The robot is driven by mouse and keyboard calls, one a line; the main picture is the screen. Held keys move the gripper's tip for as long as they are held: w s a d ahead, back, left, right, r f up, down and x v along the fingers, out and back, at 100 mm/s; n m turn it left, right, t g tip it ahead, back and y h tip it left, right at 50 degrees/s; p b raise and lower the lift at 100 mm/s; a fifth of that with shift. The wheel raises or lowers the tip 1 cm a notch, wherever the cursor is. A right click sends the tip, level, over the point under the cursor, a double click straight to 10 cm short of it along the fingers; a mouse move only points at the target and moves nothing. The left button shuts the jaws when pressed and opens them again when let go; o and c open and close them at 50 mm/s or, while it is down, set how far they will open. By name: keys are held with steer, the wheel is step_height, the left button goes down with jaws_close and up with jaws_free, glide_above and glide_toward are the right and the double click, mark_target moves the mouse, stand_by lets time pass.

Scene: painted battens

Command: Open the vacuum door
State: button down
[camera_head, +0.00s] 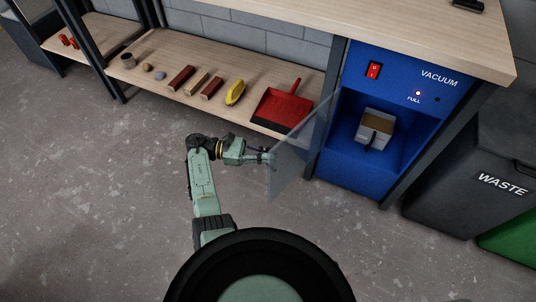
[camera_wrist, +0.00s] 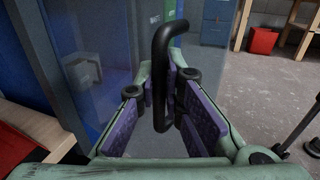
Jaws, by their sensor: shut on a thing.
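The vacuum door (camera_head: 303,150) is a clear panel on the blue vacuum cabinet (camera_head: 352,178). It stands swung out from the cabinet's left side, so the front recess is uncovered. My gripper (camera_head: 268,158) is at the door's outer edge. In the wrist view its purple-padded fingers are shut on the black door handle (camera_wrist: 158,55), a bent bar that stands between them. The clear door also shows in the wrist view (camera_wrist: 105,50), to the left of the handle. A grey dust container (camera_head: 375,128) sits inside the recess.
A red switch (camera_head: 374,70) and a lit red light beside "FULL" are on the cabinet front. A low shelf left of the cabinet holds a red dustpan (camera_head: 282,108), a yellow banana-like item (camera_head: 235,93) and blocks. A dark waste bin (camera_head: 465,180) stands right. The floor at left is clear.

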steer(key=c, duration=1.7)
jaws_free()
steer(key=shift+a, duration=0.1)
steer(key=shift+v, duration=3.75)
steer(key=shift+w, duration=0.1)
